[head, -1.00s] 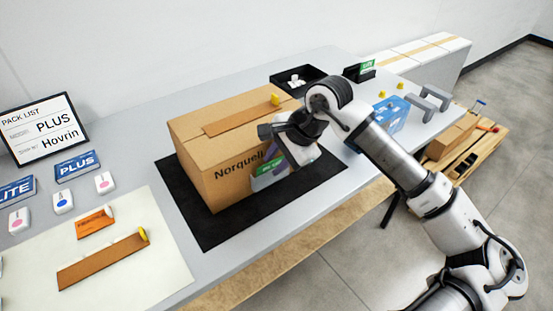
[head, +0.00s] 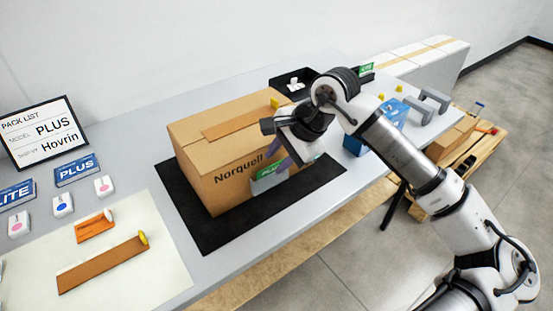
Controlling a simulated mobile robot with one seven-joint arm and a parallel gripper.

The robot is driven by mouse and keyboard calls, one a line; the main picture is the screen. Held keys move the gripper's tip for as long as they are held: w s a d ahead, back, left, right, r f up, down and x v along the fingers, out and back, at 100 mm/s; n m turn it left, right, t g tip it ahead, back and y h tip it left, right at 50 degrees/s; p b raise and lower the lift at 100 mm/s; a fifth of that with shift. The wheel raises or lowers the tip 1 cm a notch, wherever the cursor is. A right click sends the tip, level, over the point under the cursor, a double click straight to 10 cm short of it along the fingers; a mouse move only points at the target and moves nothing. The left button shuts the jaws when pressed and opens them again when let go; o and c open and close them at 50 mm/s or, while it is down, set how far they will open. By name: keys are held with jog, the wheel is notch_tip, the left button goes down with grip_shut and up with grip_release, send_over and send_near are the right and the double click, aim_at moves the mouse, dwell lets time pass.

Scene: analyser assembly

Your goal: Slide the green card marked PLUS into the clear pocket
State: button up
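The green card marked PLUS (head: 270,171) is upright against the front face of the brown Norquell box (head: 222,190). The clear pocket (head: 264,185) shows as a pale greyish panel on that face, around the lower part of the card. The card's green upper part shows; how deep its lower edge sits cannot be told. My gripper (head: 283,160), with purple fingers, is close above and beside the card's right part. The fingers overlap the card's top region in the picture, and whether they are parted or touch the card cannot be seen.
The box stands on a black mat (head: 205,238) on the grey table. A black tray (head: 283,84), a blue item (head: 392,117) and grey handles (head: 428,106) lie behind the arm. Another green card (head: 366,69) stands at the back. A pack list screen (head: 40,132) reads PLUS, Hovrin.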

jog(key=shift+s+d+r, duration=0.15)
jog(key=shift+s+r, duration=0.05)
jog(key=shift+r, duration=0.4)
jog(key=shift+s+d+r, duration=0.2)
jog(key=shift+s+r, duration=0.05)
jog(key=shift+r, duration=0.3)
jog(key=shift+s+d+r, duration=0.15)
jog(key=shift+s+r, duration=0.05)
jog(key=shift+r, duration=0.4)
jog(key=shift+d, duration=0.1)
